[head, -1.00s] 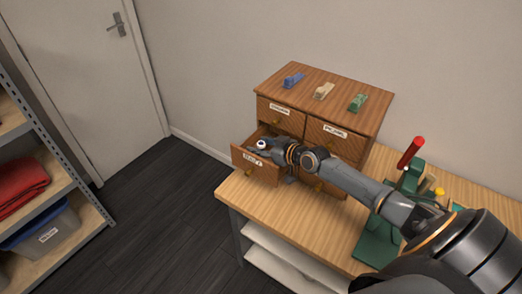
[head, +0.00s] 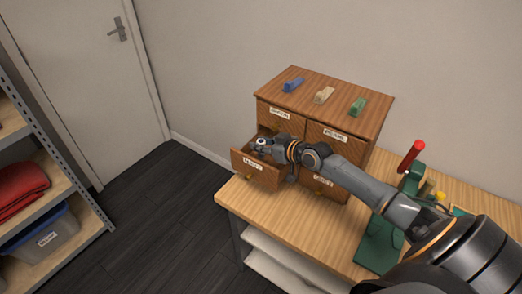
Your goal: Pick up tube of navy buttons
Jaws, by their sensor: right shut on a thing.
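My right gripper (head: 263,144) is at the open lower-left drawer (head: 254,171) of the wooden cabinet. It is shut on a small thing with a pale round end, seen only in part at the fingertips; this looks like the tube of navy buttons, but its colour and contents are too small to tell. The gripper and wrist hide much of the drawer's inside. The drawer's front label seems to read "NAVY", though it is small and blurred. My left gripper is not in view.
The cabinet (head: 340,92) stands on a wooden bench (head: 290,222), with blue (head: 293,84), cream (head: 324,95) and green (head: 358,106) objects on top. A green press with a red handle (head: 412,155) stands to the right. Shelving is at far left; the floor between is clear.

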